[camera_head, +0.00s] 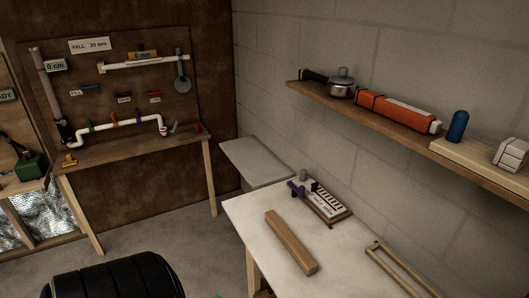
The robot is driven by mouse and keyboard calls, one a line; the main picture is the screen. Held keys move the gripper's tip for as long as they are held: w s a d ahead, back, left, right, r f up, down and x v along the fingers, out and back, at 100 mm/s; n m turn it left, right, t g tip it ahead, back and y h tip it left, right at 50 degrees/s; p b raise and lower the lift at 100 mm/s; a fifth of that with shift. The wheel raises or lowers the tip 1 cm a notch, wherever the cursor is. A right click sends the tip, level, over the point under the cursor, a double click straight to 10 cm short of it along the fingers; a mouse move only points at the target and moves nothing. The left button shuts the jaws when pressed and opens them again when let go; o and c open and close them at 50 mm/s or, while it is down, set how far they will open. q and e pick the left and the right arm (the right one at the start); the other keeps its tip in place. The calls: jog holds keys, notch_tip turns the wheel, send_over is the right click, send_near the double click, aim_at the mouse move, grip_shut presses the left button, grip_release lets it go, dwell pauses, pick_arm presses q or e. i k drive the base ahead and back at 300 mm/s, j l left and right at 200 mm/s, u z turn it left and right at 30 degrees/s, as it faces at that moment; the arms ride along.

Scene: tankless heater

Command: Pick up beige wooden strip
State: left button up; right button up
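A beige-brown wooden strip (291,243) lies flat on the white-topped table (252,222) at the lower middle right. It is a plain straight bar, slanting from upper left to lower right. Its whole upper face shows and nothing covers it. Neither of my grippers is in view, and nothing touches the strip from above.
A wall shelf (390,127) holds an orange tool (397,110). A ribbed black object (115,278) is at the lower left.

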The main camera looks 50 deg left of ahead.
aim_at(309, 264)
jog(key=u, duration=1.4)
jog(key=i+j+z, duration=0.15)
jog(key=z, duration=0.3)
jog(key=i+j+z, duration=0.1)
jog(key=j+z, duration=0.55)
jog(key=z, duration=0.3)
